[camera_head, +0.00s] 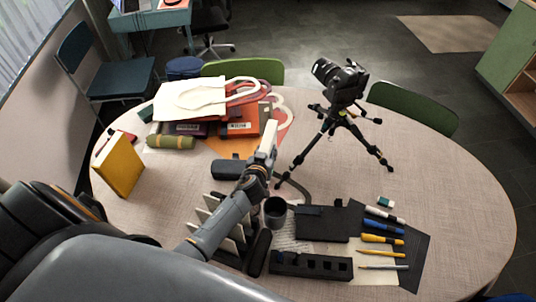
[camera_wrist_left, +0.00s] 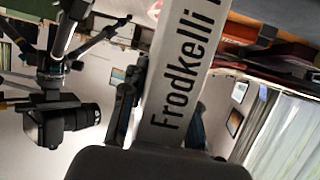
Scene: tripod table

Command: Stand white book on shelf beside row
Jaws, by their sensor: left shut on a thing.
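My left gripper (camera_head: 262,167) reaches over the middle of the table and is shut on a white book (camera_head: 268,141), seen nearly edge-on in the head view. In the left wrist view the white book (camera_wrist_left: 185,75) fills the middle, with large black letters reading "Frodkelli"; a dark finger (camera_wrist_left: 126,98) is beside it. The book's lower part is hidden by the gripper. A yellow book (camera_head: 118,165) stands upright at the table's left. I cannot make out for certain which thing is the shelf or the row. My right gripper is not in view.
A camera on a black tripod (camera_head: 340,125) stands right of the gripper. White and red bags (camera_head: 190,98) lie over books at the back. A dark cup (camera_head: 276,211), pale upright dividers (camera_head: 215,215) and pens (camera_head: 383,227) are nearer. The table's right side is clear.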

